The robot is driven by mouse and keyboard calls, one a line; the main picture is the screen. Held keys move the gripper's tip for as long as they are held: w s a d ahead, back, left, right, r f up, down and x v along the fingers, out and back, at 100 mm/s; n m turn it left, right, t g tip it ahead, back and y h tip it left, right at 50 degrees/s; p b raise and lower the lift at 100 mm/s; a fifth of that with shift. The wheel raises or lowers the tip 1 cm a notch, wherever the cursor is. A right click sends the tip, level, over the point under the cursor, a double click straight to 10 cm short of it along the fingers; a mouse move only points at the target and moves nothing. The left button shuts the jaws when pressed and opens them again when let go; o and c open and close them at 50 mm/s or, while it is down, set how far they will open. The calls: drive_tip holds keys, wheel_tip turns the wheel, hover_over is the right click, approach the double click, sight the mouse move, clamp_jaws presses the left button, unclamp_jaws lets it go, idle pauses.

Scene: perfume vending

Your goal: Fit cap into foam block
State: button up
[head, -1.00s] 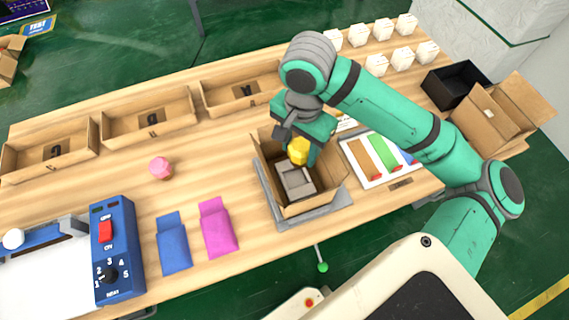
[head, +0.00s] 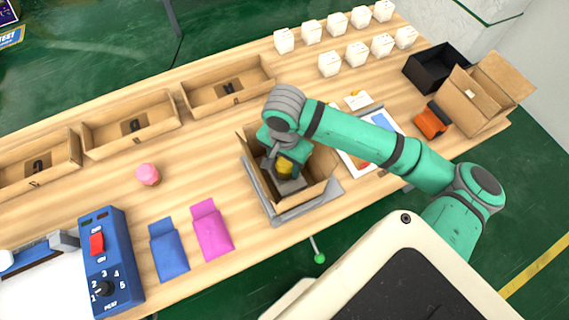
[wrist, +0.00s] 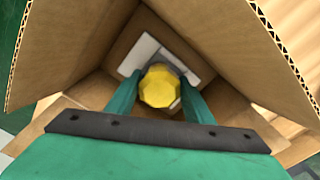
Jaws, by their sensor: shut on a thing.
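My gripper (head: 284,172) reaches down into an open cardboard box (head: 324,163). It is shut on a yellow faceted cap (head: 285,169), which shows between the two green fingers in the wrist view (wrist: 159,86). The grey foam block (head: 290,187) lies on the box floor below the cap; its pale edge shows in the wrist view (wrist: 138,53). The cap is over the block. The gripper and cap hide the block's middle, so I cannot tell whether the cap touches it.
The box's raised flaps and walls surround my gripper closely. The box sits on a grey tray (head: 267,208). Left of it are a magenta pouch (head: 212,232), a blue pouch (head: 168,252) and a pink cap (head: 147,174). Three open cardboard trays line the back.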

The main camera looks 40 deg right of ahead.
sight(285, 163)
drive_tip(key=shift+f, duration=0.4)
drive_tip(key=o, duration=1.2)
drive_tip(key=shift+c, duration=0.2)
drive_tip(key=shift+r, duration=0.1)
wheel_tip(285, 163, up, 12)
drive_tip(key=shift+r, duration=0.25)
